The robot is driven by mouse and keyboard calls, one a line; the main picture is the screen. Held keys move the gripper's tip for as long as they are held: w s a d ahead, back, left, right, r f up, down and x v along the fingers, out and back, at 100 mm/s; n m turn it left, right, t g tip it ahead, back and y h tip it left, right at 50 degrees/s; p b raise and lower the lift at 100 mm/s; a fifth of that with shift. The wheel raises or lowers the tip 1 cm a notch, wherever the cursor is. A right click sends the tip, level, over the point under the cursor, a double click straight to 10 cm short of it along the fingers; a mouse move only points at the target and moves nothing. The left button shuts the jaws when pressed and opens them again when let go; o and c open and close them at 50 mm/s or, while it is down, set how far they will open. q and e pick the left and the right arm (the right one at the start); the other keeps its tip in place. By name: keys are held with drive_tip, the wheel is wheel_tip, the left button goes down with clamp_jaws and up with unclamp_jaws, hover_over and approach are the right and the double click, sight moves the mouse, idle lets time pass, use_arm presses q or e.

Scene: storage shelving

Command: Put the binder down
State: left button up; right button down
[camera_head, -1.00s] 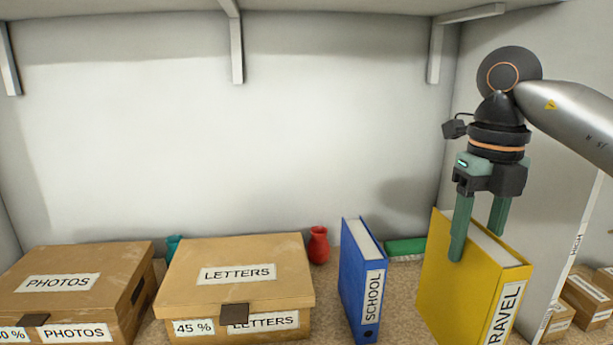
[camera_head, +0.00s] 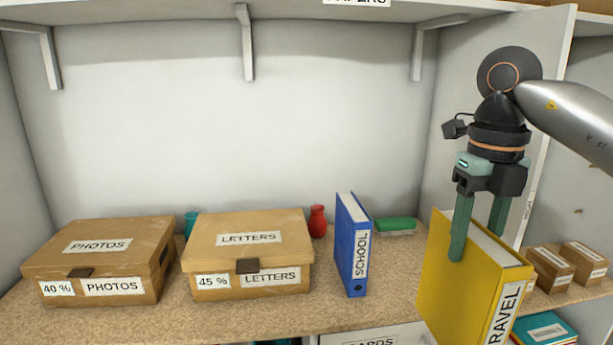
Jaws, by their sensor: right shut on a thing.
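A yellow binder (camera_head: 459,280) with a white label ending in "RAVEL" hangs upright at the right of the head view. My right gripper (camera_head: 478,240) is shut on its top edge, one green finger on the near cover and the other behind. The binder is in front of the shelf's edge, and its lower end is cut off by the frame. A blue binder (camera_head: 352,243) labelled "SCHOOL" stands upright on the speckled shelf board (camera_head: 215,314), apart from the yellow one. My left gripper is out of view.
Cardboard boxes marked "PHOTOS" (camera_head: 97,262) and "LETTERS" (camera_head: 248,255) stand left of the blue binder. A red vase (camera_head: 317,221) and a green-topped item (camera_head: 395,225) are behind. An upright divider (camera_head: 500,125) closes the right side. Small boxes (camera_head: 584,262) stand beyond it.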

sight(458, 327)
drive_tip(key=shift+s+f, duration=0.1)
drive_tip(key=shift+s, duration=0.2)
drive_tip(key=shift+f+n, duration=0.15)
drive_tip(key=shift+n, duration=0.35)
drive_tip(key=shift+w+f+n, duration=0.15)
drive_tip(key=shift+f+n, duration=0.4)
drive_tip(key=shift+n, duration=0.05)
drive_tip(key=shift+f+n, duration=0.65)
drive_tip(key=shift+n, duration=0.25)
drive_tip(key=s+f+n, duration=0.1)
drive_tip(key=f+n, duration=0.2)
drive_tip(key=n, duration=0.1)
drive_tip(key=f+n+p, duration=0.1)
drive_tip(key=f+n, duration=0.2)
drive_tip(key=n, duration=0.2)
drive_tip(key=s+a+f+n+p, duration=0.1)
drive_tip(key=f+n, duration=0.2)
drive_tip(key=n, duration=0.2)
drive_tip(key=shift+s+f, duration=0.35)
drive_tip(key=shift+f, duration=0.05)
drive_tip(key=s+a+f+n+p, duration=0.1)
drive_tip(key=s+f+n, duration=0.5)
drive_tip(key=n, duration=1)
drive_tip(key=shift+s+a+f+n+p, duration=0.25)
drive_tip(key=shift+a+f+p, duration=0.2)
drive_tip(key=shift+f, duration=0.45)
drive_tip(key=shift+d, duration=0.1)
